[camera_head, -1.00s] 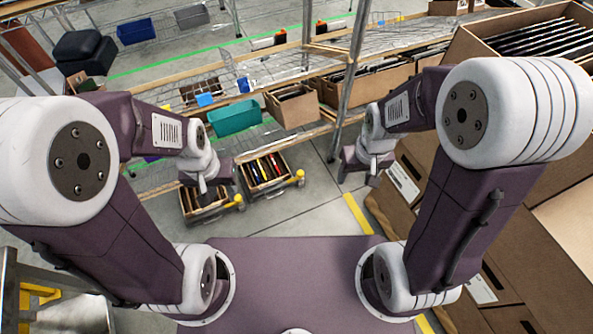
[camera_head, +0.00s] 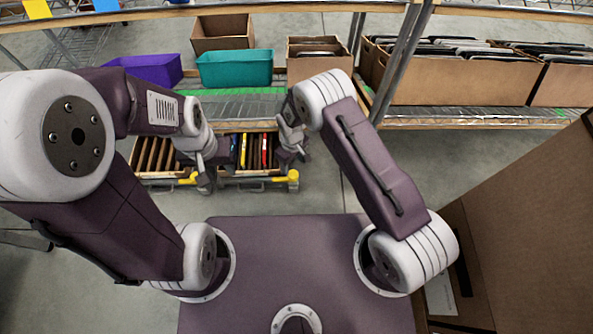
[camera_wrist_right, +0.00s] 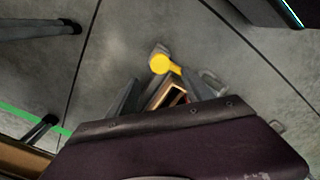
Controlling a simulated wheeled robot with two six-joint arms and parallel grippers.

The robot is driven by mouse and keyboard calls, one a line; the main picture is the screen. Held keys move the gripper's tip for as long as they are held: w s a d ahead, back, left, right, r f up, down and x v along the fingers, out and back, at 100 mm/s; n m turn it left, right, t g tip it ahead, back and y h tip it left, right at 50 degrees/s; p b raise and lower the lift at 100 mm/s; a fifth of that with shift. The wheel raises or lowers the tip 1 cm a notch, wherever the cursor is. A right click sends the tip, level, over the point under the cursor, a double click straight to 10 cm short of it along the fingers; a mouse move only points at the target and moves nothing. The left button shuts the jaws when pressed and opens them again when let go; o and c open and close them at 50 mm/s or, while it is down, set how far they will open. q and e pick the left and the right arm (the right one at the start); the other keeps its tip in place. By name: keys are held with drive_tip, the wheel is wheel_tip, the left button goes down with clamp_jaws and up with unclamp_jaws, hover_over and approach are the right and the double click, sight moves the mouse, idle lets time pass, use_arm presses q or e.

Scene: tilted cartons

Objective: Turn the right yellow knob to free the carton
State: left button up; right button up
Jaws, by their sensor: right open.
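Two cartons of upright items sit side by side in the head view: the left carton (camera_head: 150,174) and the right carton (camera_head: 243,171). The right yellow knob (camera_head: 288,177) is at the front right corner of the right carton. The left yellow knob (camera_head: 189,178) is at the left carton's front right. My right gripper (camera_head: 290,158) is just above the right knob. In the right wrist view its fingers (camera_wrist_right: 163,98) are open, with a carton edge (camera_wrist_right: 167,96) between them and the yellow knob (camera_wrist_right: 160,64) beyond the tips. My left gripper (camera_head: 206,180) hangs between the cartons; its jaw is unclear.
A shelf behind holds a purple bin (camera_head: 150,69), a teal bin (camera_head: 235,69) and cardboard boxes (camera_head: 455,80). A metal post (camera_head: 403,62) stands right of centre. A large brown carton (camera_head: 530,220) fills the right side. Floor in front of the cartons is clear.

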sight(293, 174)
drive_tip(key=shift+f+b, duration=0.4)
wheel_tip(293, 174, down, 8)
drive_tip(key=b, duration=0.5)
drive_tip(key=shift+f+b, duration=0.1)
drive_tip(key=shift+b, duration=0.25)
clamp_jaws()
